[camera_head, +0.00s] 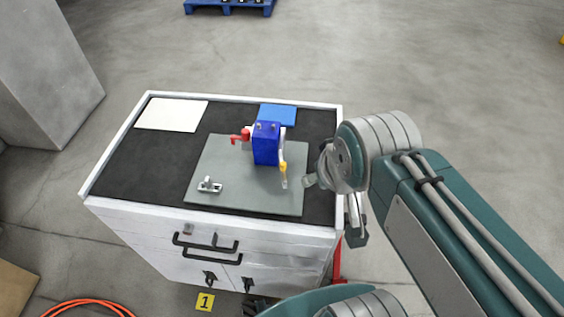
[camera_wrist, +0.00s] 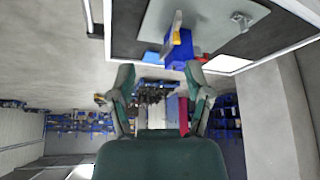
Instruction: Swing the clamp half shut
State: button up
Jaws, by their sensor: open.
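A small metal clamp-like fitting (camera_head: 209,185) sits at the front left of the grey plate (camera_head: 235,199). It also shows in the wrist view (camera_wrist: 241,21). A blue block (camera_head: 266,146) stands on the plate, with a red handle (camera_head: 241,135) on its left and a lever with a yellow part (camera_head: 283,170) on its right. The yellow part shows in the wrist view (camera_wrist: 177,37). I cannot tell which of these is the clamp. My gripper (camera_wrist: 160,88) is open and empty, apart from all of them. In the head view it is partly hidden beside the cabinet's right edge.
The plate lies on a white cabinet (camera_head: 150,218) with a dark top. A white sheet (camera_head: 172,115) and a blue pad (camera_head: 278,114) lie at its back. A grey pillar (camera_head: 45,75) stands left, and an orange cable (camera_head: 85,303) lies on the floor. The floor behind the cabinet is mostly clear.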

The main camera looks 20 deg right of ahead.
jog(key=shift+c, duration=0.7)
jog(key=n+g, duration=0.6)
jog(key=n, duration=0.2)
send_over(283, 163)
notch_tip(283, 163, down, 2)
notch_tip(283, 163, down, 11)
jog(key=shift+r, duration=0.1)
grip_shut()
